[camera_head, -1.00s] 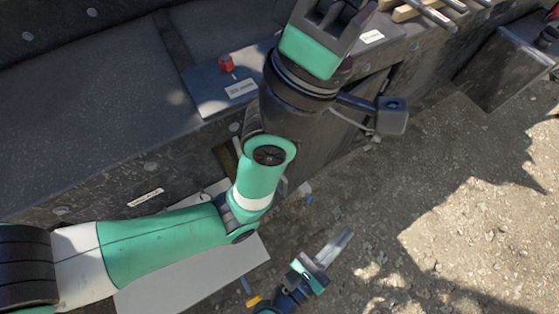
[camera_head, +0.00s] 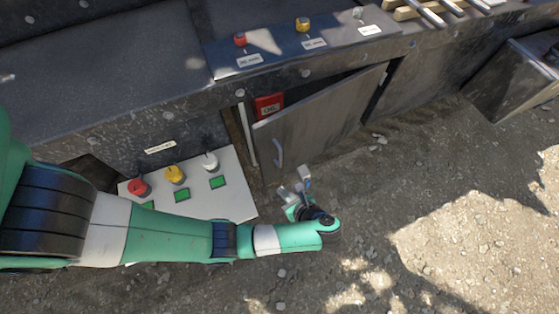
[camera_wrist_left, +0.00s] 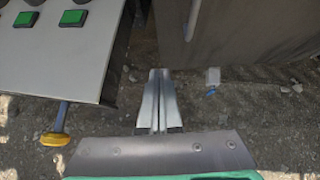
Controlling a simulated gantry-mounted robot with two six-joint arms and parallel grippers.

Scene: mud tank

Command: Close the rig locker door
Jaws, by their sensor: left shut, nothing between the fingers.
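The grey locker door (camera_head: 330,122) stands ajar in the head view, its left edge swung out from the cabinet. A pale handle (camera_head: 278,152) is near that edge. A red box (camera_head: 269,106) shows in the gap behind it. My left gripper (camera_head: 284,193) is shut and empty, low in front of the door's left lower corner. In the left wrist view its two fingers (camera_wrist_left: 157,76) are together, with the door (camera_wrist_left: 255,35) ahead to the right and the handle (camera_wrist_left: 193,18) above. I see no contact with the door. My right gripper is out of view.
A white panel (camera_head: 231,200) with coloured knobs and green buttons is left of the door; my left arm covers part of it. A small white block (camera_head: 304,173) lies by my gripper. Open gravel (camera_head: 430,180) is at right. A console (camera_head: 280,57) runs above.

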